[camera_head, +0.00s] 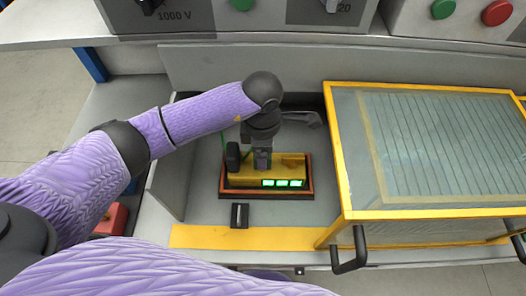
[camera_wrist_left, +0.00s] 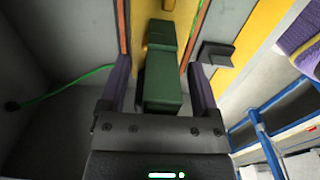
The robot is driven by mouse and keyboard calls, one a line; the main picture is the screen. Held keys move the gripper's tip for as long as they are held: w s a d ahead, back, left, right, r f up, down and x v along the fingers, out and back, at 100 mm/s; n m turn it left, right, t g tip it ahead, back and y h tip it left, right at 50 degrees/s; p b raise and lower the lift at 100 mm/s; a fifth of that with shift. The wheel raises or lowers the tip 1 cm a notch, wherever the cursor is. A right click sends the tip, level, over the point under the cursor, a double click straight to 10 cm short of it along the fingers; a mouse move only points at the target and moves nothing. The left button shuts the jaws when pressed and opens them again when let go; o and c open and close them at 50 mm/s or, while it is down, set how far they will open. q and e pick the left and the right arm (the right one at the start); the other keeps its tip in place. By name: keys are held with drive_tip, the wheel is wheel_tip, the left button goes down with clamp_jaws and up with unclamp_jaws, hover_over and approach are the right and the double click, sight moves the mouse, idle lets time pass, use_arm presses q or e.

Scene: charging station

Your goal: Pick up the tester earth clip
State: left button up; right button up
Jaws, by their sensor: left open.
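A green earth clip (camera_wrist_left: 162,78) shows in the left wrist view, lying lengthwise between the two fingers of my open left gripper (camera_wrist_left: 160,70). A gap shows on each side of it, so the fingers appear not to touch it. In the head view my left gripper (camera_head: 262,160) points down over the yellow tester (camera_head: 240,175), which has lit green displays. The arm and gripper mostly hide the clip there. The tester sits in an orange-rimmed dark tray (camera_head: 265,196). My right gripper is not in view.
A yellow-framed clear cover (camera_head: 430,150) with black handles stands close on the right. A small dark block (camera_head: 239,215) is in front of the tray. A grey side wall (camera_head: 170,170) stands left. A green lead (camera_wrist_left: 65,85) runs at the left wrist view's left. Control panels line the back.

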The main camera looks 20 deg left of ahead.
use_arm(q)
drive_tip(key=shift+f, duration=0.4)
clamp_jaws()
